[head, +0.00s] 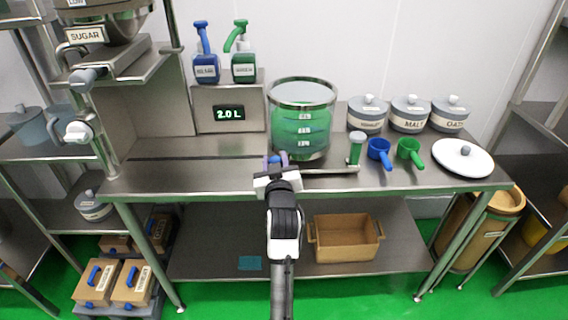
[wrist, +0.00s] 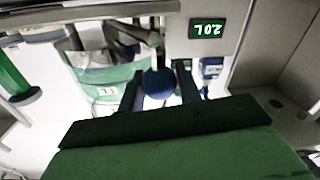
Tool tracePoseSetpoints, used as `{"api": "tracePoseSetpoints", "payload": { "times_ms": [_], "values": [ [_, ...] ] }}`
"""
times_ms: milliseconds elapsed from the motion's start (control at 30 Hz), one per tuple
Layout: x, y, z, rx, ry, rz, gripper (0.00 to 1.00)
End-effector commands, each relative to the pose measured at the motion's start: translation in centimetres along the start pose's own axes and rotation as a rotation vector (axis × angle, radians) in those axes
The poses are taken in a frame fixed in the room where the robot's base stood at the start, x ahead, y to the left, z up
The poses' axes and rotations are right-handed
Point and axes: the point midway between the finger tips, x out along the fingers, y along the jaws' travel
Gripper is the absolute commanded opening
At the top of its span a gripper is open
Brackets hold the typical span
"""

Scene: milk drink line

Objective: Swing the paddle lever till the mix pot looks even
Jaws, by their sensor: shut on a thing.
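The mix pot (head: 302,120) is a clear cylinder with a metal rim and white level labels, standing on the steel bench. My gripper (head: 277,160) is at the bench's front edge, just left of and in front of the pot's base. In the wrist view, which is upside down, my gripper (wrist: 160,88) is shut on a dark blue ball knob (wrist: 158,83), apparently the paddle lever's end. The pot (wrist: 105,82) shows behind it.
Lidded jars (head: 409,114) and a white lid (head: 462,158) are farther right. A display (head: 229,113) reads 2.0 L.

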Motion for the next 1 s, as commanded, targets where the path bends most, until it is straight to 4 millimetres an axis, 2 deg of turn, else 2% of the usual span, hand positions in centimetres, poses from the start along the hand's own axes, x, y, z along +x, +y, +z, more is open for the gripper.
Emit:
{"api": "tracePoseSetpoints", "payload": {
  "times_ms": [233, 733, 767, 900, 1000],
  "values": [
    [0.71, -1.10, -0.18, 0.001, 0.001, -0.005, 0.00],
    [0.86, -1.28, -0.16, 0.001, -0.001, -0.005, 0.00],
    [0.86, -1.28, -0.17, 0.001, -0.001, -0.005, 0.35],
    [0.85, -1.21, -0.16, 0.001, -0.001, -0.003, 0.53],
    [0.85, -1.15, -0.16, 0.001, -0.001, -0.002, 0.54]
  ]
}}
